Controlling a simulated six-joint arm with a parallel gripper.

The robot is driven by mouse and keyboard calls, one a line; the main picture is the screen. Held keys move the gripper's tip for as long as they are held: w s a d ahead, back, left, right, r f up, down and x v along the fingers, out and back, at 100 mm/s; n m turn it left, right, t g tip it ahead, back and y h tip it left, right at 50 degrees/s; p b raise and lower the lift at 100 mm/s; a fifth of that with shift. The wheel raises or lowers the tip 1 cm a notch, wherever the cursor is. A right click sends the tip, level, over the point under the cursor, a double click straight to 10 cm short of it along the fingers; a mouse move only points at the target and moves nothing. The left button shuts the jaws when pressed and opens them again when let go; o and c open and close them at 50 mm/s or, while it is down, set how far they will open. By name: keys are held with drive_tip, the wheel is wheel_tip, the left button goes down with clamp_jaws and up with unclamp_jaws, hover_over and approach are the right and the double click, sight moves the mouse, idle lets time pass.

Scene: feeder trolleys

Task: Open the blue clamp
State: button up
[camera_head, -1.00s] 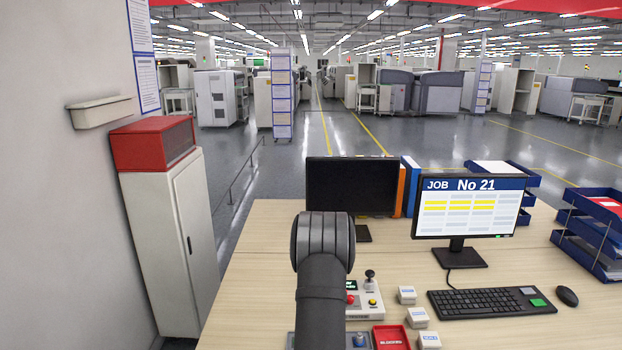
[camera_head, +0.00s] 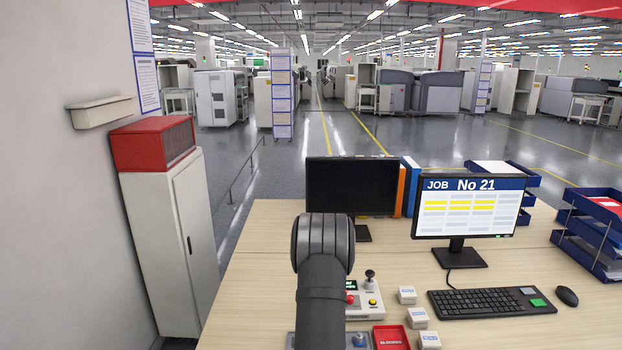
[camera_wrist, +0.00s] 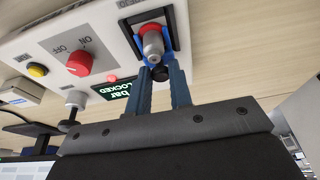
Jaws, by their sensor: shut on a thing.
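In the wrist view, the blue clamp (camera_wrist: 167,42) sits in a dark frame on a light grey panel. It lies around a grey cylinder with a red end (camera_wrist: 152,42). A small black ball (camera_wrist: 160,74) sticks out from the clamp toward me. My gripper (camera_wrist: 160,76) has its two blue-grey fingers at either side of this ball, shut on it. In the head view, my own arm hides the gripper and the clamp.
On the same panel are a red knob (camera_wrist: 79,63) marked ON and OFF, a yellow button (camera_wrist: 37,70) and a green display (camera_wrist: 117,88) reading LOCKED. White blocks (camera_head: 417,318), a red tray (camera_head: 391,338) and a keyboard (camera_head: 490,302) lie to the right.

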drive_tip(key=shift+w, duration=1.65)
drive_tip(key=o, duration=0.7)
drive_tip(key=shift+r, duration=0.1)
drive_tip(key=shift+v, duration=3.6)
